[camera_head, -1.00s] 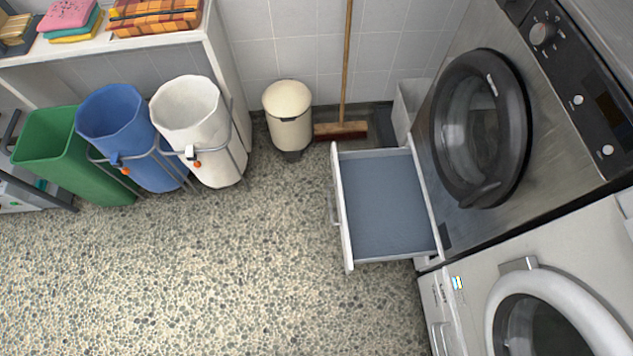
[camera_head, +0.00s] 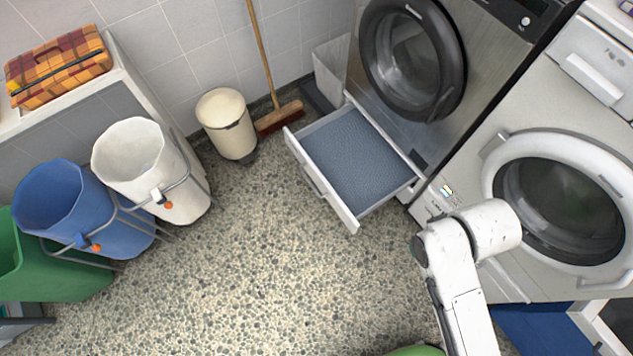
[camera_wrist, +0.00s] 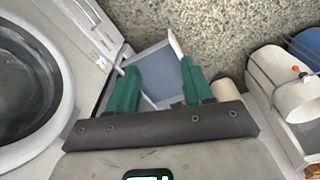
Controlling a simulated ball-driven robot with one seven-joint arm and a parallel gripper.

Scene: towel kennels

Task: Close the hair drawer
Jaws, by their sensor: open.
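The drawer (camera_head: 318,181) is pulled out from below the dark-doored steel machine. It has a white front with a handle and an empty blue-grey bottom. In the wrist view the drawer (camera_wrist: 157,57) shows beyond and between my fingers. My gripper (camera_wrist: 157,74), with two green fingers, is open and empty. It appears apart from the drawer, though the exact gap is hard to judge. In the head view only my white arm shows, right of and nearer than the drawer; the gripper is not visible there.
A white front-loader (camera_head: 565,195) stands right of the drawer. A cream bin (camera_head: 228,125), a broom (camera_head: 278,116) and a grey bin (camera_head: 333,70) stand behind. White (camera_head: 150,170), blue (camera_head: 78,205) and green (camera_head: 45,265) hampers are at left. The speckled floor before the drawer is clear.

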